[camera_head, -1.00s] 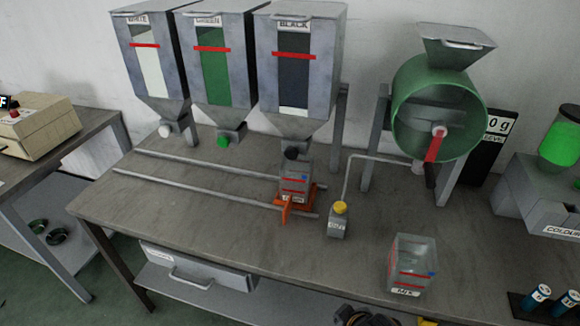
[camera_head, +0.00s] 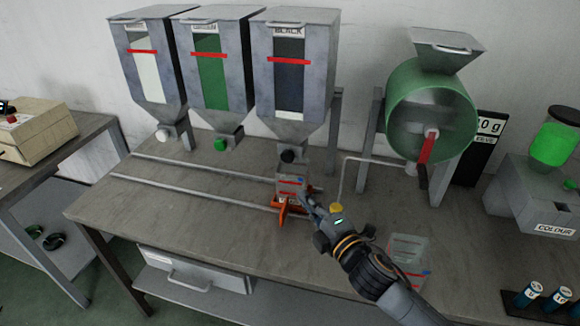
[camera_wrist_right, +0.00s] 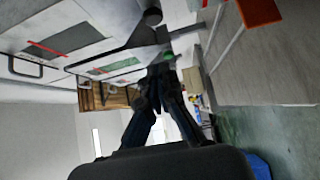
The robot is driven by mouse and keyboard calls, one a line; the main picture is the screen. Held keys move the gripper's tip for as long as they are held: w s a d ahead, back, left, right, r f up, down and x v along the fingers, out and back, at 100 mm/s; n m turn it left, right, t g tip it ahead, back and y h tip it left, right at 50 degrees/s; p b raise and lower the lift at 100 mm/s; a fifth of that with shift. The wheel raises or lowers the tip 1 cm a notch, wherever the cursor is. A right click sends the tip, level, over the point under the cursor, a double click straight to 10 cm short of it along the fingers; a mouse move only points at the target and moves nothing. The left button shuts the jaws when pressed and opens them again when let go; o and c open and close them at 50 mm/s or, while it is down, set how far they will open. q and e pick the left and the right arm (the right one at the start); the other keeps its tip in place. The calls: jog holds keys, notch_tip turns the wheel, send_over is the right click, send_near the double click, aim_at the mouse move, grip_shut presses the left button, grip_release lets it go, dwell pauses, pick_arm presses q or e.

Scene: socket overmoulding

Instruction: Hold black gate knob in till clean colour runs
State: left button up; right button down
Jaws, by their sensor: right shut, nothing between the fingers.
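The black gate knob (camera_head: 288,156) sits under the black hopper (camera_head: 293,85), and it also shows at the top of the right wrist view (camera_wrist_right: 152,16). A clear cup (camera_head: 290,184) with red marks stands below it on an orange carriage (camera_head: 283,213). My right gripper (camera_head: 309,200) is shut and empty, just right of the cup and below the knob, apart from the knob. Whether its tips touch the cup I cannot tell. My left gripper is out of view. No stream of granules is visible.
White (camera_head: 162,134) and green (camera_head: 221,144) knobs hang under the other hoppers. Two rails (camera_head: 190,195) run left along the bench. A yellow-topped button post (camera_head: 336,208), the green drum (camera_head: 430,110) and a clear mix container (camera_head: 408,247) are on the right. The bench's left front is clear.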

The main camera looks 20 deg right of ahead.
jog(key=p, duration=0.2)
send_near(282, 158)
jog(key=w+a, duration=0.2)
jog(key=a, duration=0.1)
jog(key=w+d, duration=0.1)
jog(key=w+d+p, duration=0.1)
jog(key=w, duration=0.1)
jog(key=shift+w, duration=0.3)
